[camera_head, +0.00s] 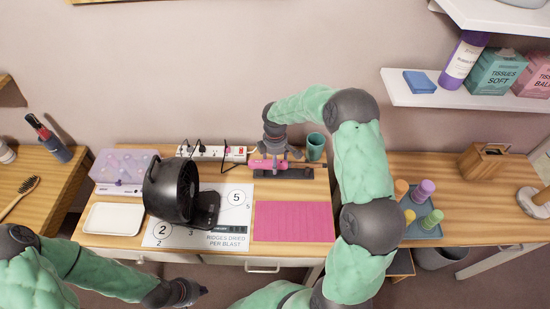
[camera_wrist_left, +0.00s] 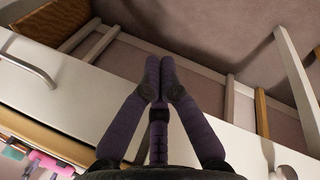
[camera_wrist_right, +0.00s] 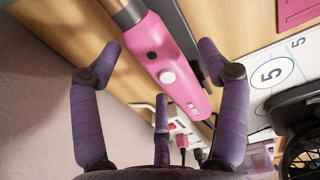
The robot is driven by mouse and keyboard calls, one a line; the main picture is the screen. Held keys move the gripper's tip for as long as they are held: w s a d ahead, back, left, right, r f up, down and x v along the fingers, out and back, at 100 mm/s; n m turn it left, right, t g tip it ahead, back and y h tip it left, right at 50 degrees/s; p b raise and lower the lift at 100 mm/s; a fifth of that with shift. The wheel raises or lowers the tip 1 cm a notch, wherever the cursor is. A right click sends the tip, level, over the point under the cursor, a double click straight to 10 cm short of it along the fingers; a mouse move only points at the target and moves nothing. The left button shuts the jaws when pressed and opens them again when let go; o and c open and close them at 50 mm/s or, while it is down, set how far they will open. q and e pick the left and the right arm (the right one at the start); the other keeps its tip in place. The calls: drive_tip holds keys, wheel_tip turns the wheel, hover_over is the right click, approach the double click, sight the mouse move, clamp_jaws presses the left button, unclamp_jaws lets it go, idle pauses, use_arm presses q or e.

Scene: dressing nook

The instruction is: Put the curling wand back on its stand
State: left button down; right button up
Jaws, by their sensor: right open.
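The curling wand, with a pink handle (camera_head: 262,164) and copper barrel, lies lengthwise at the back of the table, along the dark stand (camera_head: 297,173). In the right wrist view the pink handle (camera_wrist_right: 168,62) is close up and the dark stand (camera_wrist_right: 203,42) runs behind it. I cannot tell exactly how the wand sits on the stand. My right gripper (camera_head: 272,150) is over the handle, its fingers (camera_wrist_right: 160,75) spread open around it. My left gripper (camera_head: 196,293) is low in front of the table; its fingertips (camera_wrist_left: 160,65) are together, holding nothing visible.
A black fan (camera_head: 172,190) stands on a numbered sheet (camera_head: 158,232), left of a pink mat (camera_head: 292,222). A power strip (camera_head: 212,153) lies behind; a teal cup (camera_head: 316,146) stands right of the gripper. A white tray (camera_head: 113,219) is at left.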

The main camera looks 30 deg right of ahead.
wheel_tip(320, 180, up, 12)
idle(0.5)
drive_tip(key=shift+r, duration=0.1)
idle(0.4)
